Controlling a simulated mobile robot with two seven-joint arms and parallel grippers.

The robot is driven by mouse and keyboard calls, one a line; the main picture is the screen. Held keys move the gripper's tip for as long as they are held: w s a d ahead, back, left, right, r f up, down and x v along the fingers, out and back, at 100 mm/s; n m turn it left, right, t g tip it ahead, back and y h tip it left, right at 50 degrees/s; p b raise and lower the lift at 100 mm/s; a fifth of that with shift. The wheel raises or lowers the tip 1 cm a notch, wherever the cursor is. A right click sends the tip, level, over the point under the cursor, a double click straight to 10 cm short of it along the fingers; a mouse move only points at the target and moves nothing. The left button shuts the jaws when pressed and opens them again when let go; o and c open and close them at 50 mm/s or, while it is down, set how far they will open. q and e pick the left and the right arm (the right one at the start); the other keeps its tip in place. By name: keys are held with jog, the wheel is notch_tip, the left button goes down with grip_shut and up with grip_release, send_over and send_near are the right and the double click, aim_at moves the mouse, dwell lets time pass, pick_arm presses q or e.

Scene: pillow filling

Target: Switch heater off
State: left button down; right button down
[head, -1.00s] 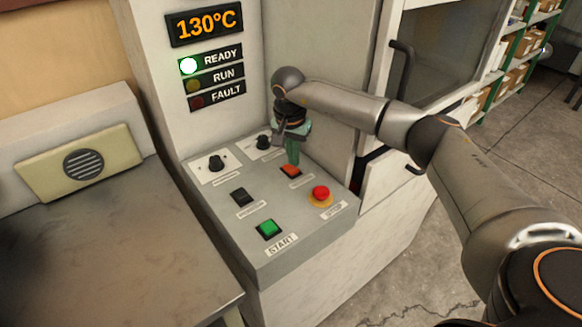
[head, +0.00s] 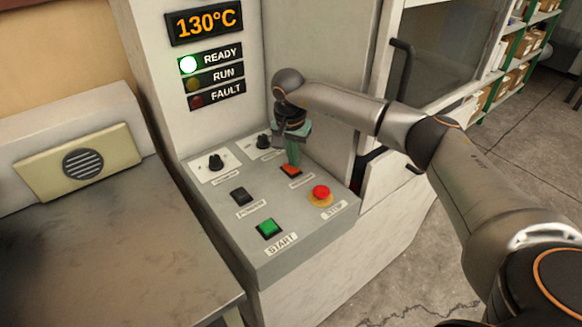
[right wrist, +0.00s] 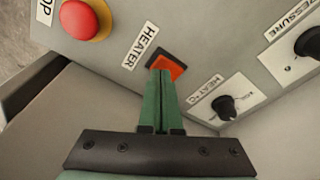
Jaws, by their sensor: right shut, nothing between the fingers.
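The heater switch (head: 290,170) is an orange-red rocker in a black frame on the sloping control panel (head: 290,227). It also shows in the right wrist view (right wrist: 172,66), with the HEATER label (right wrist: 139,46) beside it. My right gripper (head: 293,163) points down at the switch, its green fingers shut and empty. In the right wrist view the fingertips (right wrist: 161,74) overlap the switch's near edge; whether they touch it I cannot tell. The display (head: 204,22) reads 130°C and the READY lamp (head: 188,65) is lit. My left gripper is not in view.
The red stop button (head: 321,192), the green start button (head: 268,228), a black power switch (head: 240,195) and two black knobs, one of them the pressure knob (right wrist: 309,42), share the panel. A metal table (head: 100,240) stands at the left.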

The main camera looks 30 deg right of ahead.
aim_at(294, 170)
jog(key=shift+f+b, duration=0.3)
jog(key=shift+f, duration=0.3)
notch_tip(294, 170, up, 7)
jog(key=p, duration=0.5)
dwell(0.5)
jog(key=shift+s, duration=0.1)
dwell(0.4)
